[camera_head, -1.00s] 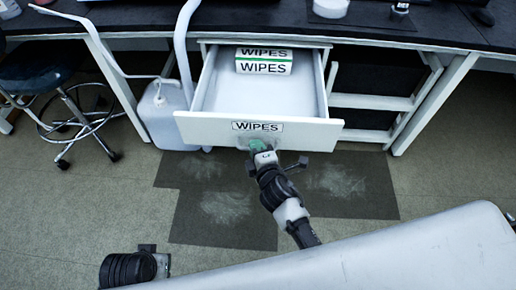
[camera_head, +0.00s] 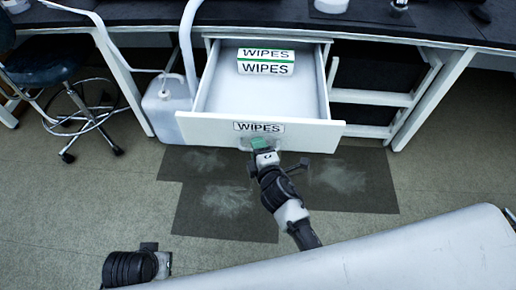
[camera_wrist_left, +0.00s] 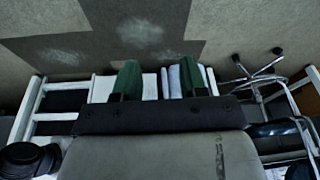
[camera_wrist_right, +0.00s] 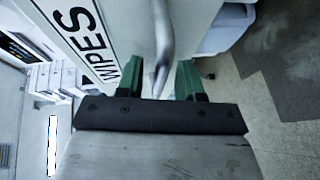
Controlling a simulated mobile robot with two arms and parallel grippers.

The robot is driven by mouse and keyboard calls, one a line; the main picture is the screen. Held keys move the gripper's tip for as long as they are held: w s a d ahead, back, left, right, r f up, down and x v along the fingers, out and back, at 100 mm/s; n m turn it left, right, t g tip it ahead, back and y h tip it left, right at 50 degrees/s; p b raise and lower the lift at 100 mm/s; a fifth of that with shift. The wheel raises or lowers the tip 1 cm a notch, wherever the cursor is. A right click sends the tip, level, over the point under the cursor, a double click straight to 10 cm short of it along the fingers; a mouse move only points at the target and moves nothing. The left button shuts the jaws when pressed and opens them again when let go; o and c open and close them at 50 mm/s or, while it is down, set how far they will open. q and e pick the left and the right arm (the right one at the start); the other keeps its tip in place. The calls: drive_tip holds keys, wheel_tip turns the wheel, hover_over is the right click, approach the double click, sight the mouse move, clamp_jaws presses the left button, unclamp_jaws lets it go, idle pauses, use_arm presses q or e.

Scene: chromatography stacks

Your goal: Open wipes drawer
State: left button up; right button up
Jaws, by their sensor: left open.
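The wipes drawer (camera_head: 215,127) under the bench is pulled well out, its white front labelled WIPES. A box of wipes (camera_head: 265,68) lies at the back inside it. The drawer's handle (camera_wrist_right: 162,45) shows in the right wrist view, running between the green fingers of my right gripper (camera_wrist_right: 160,82). Those fingers stand apart, with gaps on both sides of the handle. In the head view my right gripper (camera_head: 261,144) is at the drawer front, just below the label. My left gripper (camera_wrist_left: 158,82) is open and empty, away from the drawer; its fingers show only in the left wrist view.
A translucent jug (camera_head: 167,108) with a hose stands left of the drawer. A dark stool (camera_head: 42,60) is farther left. Open shelves (camera_head: 372,99) are right of the drawer. Dark floor mats (camera_head: 225,205) lie in front, and the floor around them is clear.

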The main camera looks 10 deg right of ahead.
use_arm(q)
drive_tip(key=shift+s, duration=0.15)
use_arm(e)
drive_tip(key=shift+s, duration=0.1)
use_arm(q)
wheel_tip(320, 180, down, 3)
drive_tip(key=shift+f+p, duration=0.2)
drive_tip(key=shift+p, duration=0.25)
use_arm(e)
drive_tip(key=v, duration=1)
drive_tip(key=shift+s, duration=0.3)
